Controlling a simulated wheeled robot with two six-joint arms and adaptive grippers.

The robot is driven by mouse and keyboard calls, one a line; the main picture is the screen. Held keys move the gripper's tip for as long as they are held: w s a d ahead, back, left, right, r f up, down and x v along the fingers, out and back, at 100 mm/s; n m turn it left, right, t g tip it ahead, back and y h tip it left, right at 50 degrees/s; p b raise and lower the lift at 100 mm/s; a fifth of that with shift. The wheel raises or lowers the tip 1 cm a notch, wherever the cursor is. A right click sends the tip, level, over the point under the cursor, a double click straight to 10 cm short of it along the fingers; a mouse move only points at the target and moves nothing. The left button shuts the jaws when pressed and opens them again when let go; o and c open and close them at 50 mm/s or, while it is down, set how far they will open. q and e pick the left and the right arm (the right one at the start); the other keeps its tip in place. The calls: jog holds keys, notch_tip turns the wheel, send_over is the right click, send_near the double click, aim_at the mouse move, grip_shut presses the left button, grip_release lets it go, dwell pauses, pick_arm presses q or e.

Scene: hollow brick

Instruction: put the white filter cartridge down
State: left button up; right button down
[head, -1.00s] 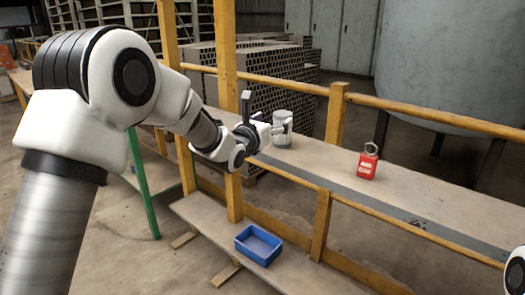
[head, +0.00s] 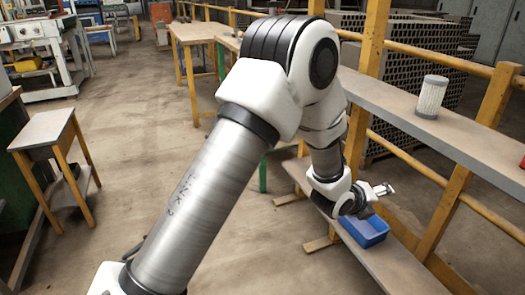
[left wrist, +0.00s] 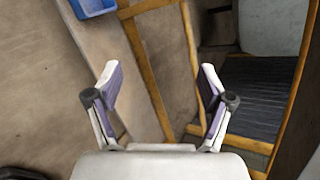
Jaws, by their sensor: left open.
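The white filter cartridge (head: 432,97) stands upright on the raised wooden shelf (head: 485,140) at the right of the head view. It has a pleated side and a pale top rim, and nothing touches it but the shelf. My left gripper (head: 384,189) is below and to the left of it in the picture, close to the blue bin. In the left wrist view my left gripper (left wrist: 160,85) has its two fingers spread wide with nothing between them. The cartridge does not show there. My right gripper is not in view.
A blue bin (head: 366,241) sits on the lower plank, its corner also in the left wrist view (left wrist: 96,5). Yellow posts and rails (head: 468,175) run along the shelf. A small wooden table (head: 40,130) stands at the left. The floor between is clear.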

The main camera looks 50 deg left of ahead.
pick_arm(q)
jog(key=s+f+n+g, duration=0.5)
jog(key=s+f+n, duration=0.65)
jog(key=f, duration=0.55)
jog(key=s+f+n+g, duration=0.3)
jog(key=s+f+n, duration=0.3)
jog(key=s, duration=0.7)
jog(key=s+f+n+g+y, duration=0.1)
jog(key=s+f+n+g, duration=0.3)
jog(key=s, duration=1)
notch_tip(320, 180, down, 2)
jog(key=n, duration=0.3)
jog(key=shift+s+a+f, duration=0.2)
jog(key=shift+s+a, duration=0.05)
notch_tip(320, 180, up, 19)
jog(key=p, duration=1.9)
